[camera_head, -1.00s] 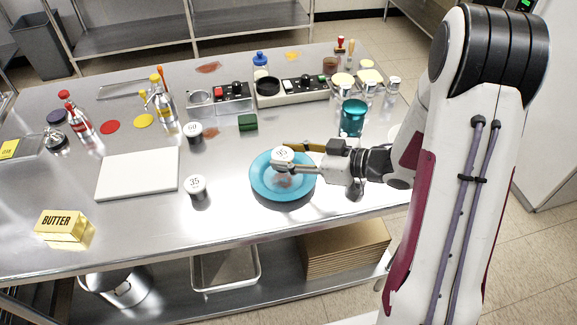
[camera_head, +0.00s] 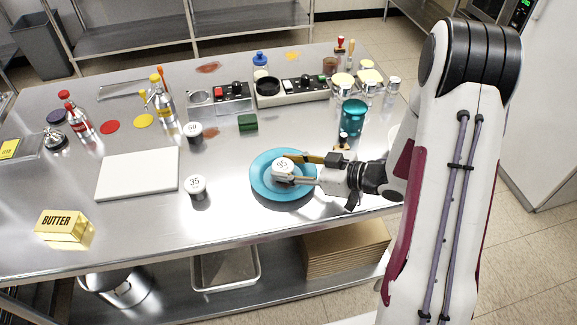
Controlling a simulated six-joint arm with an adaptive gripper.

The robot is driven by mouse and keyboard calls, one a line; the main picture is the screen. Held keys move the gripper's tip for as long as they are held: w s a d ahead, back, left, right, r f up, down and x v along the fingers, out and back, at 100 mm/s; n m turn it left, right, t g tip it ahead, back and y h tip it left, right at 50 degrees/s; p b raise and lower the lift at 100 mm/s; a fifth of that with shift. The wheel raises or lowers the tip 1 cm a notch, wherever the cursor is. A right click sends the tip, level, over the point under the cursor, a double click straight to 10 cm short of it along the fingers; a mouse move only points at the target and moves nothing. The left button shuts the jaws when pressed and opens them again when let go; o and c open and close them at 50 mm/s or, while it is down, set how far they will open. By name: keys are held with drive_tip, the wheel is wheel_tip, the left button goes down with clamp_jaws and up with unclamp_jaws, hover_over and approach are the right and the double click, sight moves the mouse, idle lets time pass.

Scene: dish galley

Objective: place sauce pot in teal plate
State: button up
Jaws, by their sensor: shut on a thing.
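The teal plate (camera_head: 262,188) lies on the steel table near its front edge, right of centre. The sauce pot (camera_head: 283,164), a small pot with a white top that seems to read 95, is within the plate's outline. My gripper (camera_head: 286,173) reaches in from the right, low over the plate, and is shut on the pot. The fingers hide much of the pot's side. I cannot tell whether its base touches the plate.
Two similar white-topped pots, marked 35 (camera_head: 195,186) and 50 (camera_head: 194,131), stand left of the plate. A white board (camera_head: 137,174) and a butter box (camera_head: 64,228) lie further left. A teal jar (camera_head: 352,118) and a green block (camera_head: 248,122) stand behind.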

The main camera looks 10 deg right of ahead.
drive_tip(key=shift+f, duration=0.1)
drive_tip(key=o, duration=1.1)
drive_tip(key=shift+v, duration=6.05)
drive_tip(key=shift+w, duration=0.2)
